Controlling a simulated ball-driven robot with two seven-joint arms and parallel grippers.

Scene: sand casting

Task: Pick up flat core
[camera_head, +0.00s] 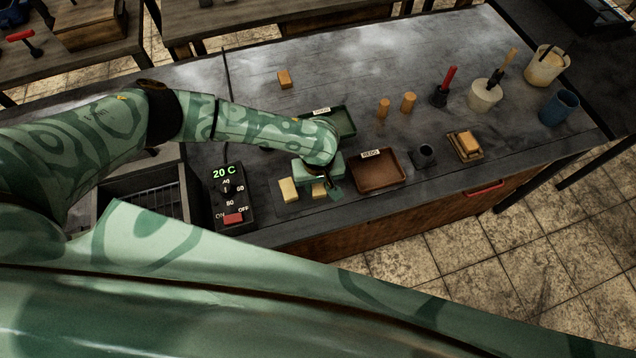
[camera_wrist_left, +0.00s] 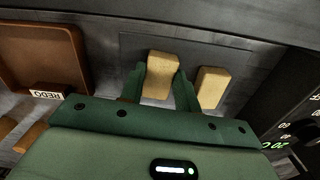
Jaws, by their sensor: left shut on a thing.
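Two pale yellow blocks lie by a dark flat plate (camera_wrist_left: 215,48) near the front edge of the bench. The one between my left fingers, which I take to be the flat core (camera_wrist_left: 160,74), also shows partly in the head view (camera_head: 319,190). My left gripper (camera_head: 325,190) is shut on it, with a green finger along each side in the left wrist view. I cannot tell whether it is clear of the plate. The second yellow block (camera_head: 289,189) lies just left of it in the head view. My right gripper is not in view.
A brown tray labelled REDO (camera_head: 378,186) is just right of the gripper. A green tray (camera_head: 343,122) is behind it. A control box reading 20 C (camera_head: 229,195) stands left. Several small cores, pots and cups stand farther right. The back middle is mostly clear.

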